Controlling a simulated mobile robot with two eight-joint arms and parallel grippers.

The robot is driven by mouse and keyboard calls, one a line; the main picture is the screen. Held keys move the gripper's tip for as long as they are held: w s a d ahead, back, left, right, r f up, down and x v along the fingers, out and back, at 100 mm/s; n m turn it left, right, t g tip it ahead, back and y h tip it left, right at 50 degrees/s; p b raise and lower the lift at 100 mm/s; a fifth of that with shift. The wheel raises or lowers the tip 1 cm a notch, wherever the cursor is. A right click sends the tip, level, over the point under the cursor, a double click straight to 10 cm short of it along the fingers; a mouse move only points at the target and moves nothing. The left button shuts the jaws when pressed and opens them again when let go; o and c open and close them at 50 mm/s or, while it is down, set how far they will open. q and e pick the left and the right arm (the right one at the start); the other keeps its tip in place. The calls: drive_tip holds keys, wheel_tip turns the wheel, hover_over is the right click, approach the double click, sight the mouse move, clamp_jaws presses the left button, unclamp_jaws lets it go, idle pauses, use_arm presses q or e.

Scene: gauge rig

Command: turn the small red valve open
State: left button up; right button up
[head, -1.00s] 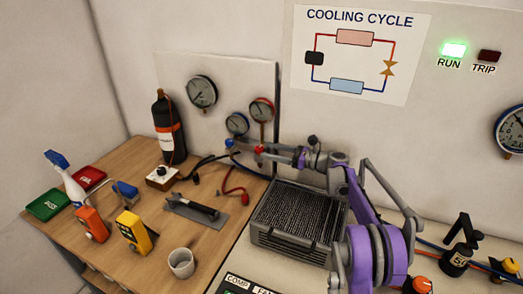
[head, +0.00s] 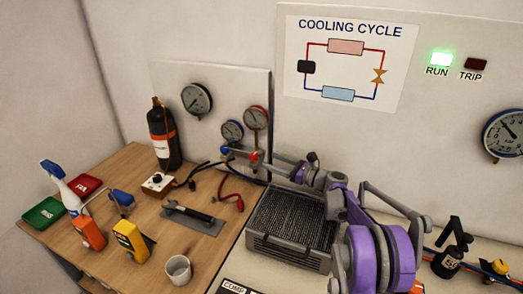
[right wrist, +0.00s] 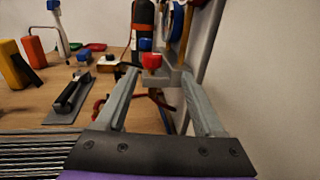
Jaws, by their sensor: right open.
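The small red valve (head: 254,156) is on the manifold below the red-rimmed gauge. It shows also in the right wrist view (right wrist: 152,61), just beyond the fingertips and between them, nearer the left finger. My right gripper (head: 268,163) is open and comes at the valve from the right. In the right wrist view its two fingers (right wrist: 160,78) are apart with nothing held. I cannot tell whether a finger touches the valve. A blue valve (head: 225,150) sits to the left of the red one. My left gripper is not in view.
A finned grey unit (head: 292,225) stands below my right arm. Hoses (head: 233,190) hang below the manifold. A black cylinder (head: 165,140) stands at the left on the wooden bench.

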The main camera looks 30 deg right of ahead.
sight(254, 157)
drive_tip(key=a+r+m+t+h+p, duration=0.2)
drive_tip(key=a+m+h+p, duration=0.2)
drive_tip(key=h, duration=0.2)
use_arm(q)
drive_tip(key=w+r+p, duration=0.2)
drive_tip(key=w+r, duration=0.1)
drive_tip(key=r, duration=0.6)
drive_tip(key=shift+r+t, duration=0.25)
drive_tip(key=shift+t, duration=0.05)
use_arm(e)
drive_tip(key=w+a+f, duration=0.1)
drive_tip(key=w, duration=0.7)
drive_tip(key=shift+w+a+m+h, duration=0.25)
drive_tip(key=shift+w+m+h, duration=0.15)
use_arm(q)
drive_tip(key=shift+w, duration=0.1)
use_arm(e)
clamp_jaws()
